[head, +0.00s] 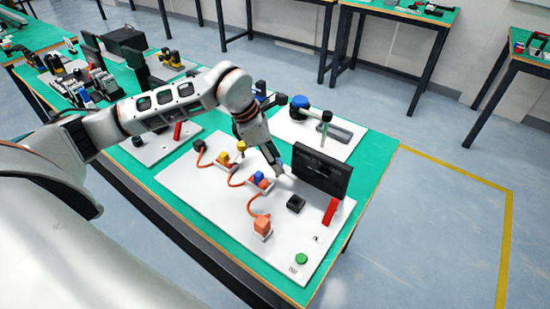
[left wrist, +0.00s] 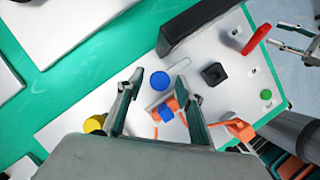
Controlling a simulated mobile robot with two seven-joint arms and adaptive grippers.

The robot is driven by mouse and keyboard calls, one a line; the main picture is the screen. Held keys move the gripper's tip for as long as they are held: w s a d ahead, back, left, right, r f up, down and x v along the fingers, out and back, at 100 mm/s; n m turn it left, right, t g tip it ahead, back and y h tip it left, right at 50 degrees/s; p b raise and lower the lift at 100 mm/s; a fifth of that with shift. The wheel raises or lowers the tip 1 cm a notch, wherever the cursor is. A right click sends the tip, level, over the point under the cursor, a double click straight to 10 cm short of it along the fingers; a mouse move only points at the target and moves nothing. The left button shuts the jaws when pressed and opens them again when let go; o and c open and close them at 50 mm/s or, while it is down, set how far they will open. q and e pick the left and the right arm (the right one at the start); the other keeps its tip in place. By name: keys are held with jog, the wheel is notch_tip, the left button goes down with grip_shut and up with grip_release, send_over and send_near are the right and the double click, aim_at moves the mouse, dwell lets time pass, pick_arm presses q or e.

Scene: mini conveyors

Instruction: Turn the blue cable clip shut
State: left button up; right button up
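The blue clip (head: 258,176) sits on the white board, its small body over the orange cable. In the left wrist view, its body (left wrist: 171,106) shows below a round blue knob (left wrist: 160,80). My left gripper (head: 279,169) is low over the board beside the clip body and hides the knob in the head view. In the left wrist view, the left gripper (left wrist: 158,80) is open, its fingers on either side of the knob. I cannot tell whether they touch it. My right gripper (left wrist: 289,37) shows at the right edge there, fingers apart and empty, away from the clip.
An orange connector (head: 263,226) is at the cable's near end.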

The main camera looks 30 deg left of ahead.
pick_arm(q)
grip_shut()
